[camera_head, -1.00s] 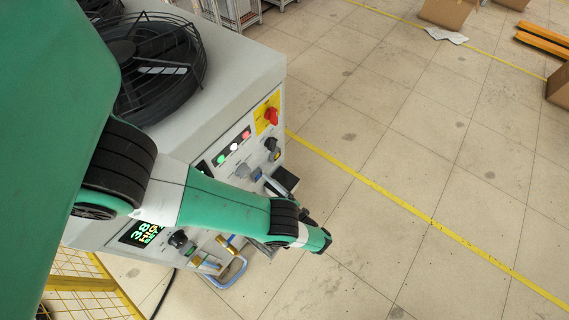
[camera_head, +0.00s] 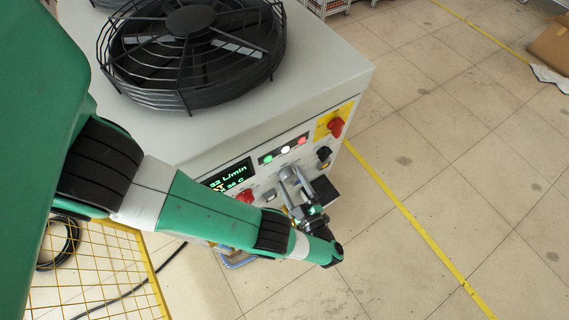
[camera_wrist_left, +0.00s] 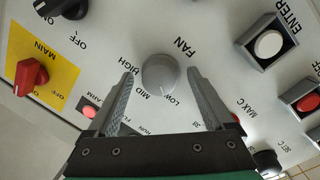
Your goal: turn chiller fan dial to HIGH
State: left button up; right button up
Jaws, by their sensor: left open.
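The chiller's FAN dial (camera_wrist_left: 160,74) is a round grey knob in the left wrist view. LOW, MID and HIGH are printed beside it; its pale mark faces the lower side near LOW and MID, the exact setting hard to tell. My left gripper (camera_wrist_left: 160,80) is open, with one finger on each side of the dial; I cannot tell whether they touch it. In the head view my left gripper (camera_head: 291,183) is at the chiller's front panel and largely covers the dial. My right gripper is not in view.
The chiller's grey top (camera_head: 325,75) carries a large black fan (camera_head: 190,45). A red MAIN switch (camera_wrist_left: 30,75), a black knob (camera_head: 324,154) and an ENTER button (camera_wrist_left: 268,44) are nearby on the panel. A yellow mesh fence (camera_head: 100,275) stands at lower left.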

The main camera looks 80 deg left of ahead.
pick_arm(q)
jog(key=shift+a, duration=0.3)
jog(key=shift+s+d, duration=0.1)
jog(key=c, duration=1.3)
jog(key=shift+r, duration=0.1)
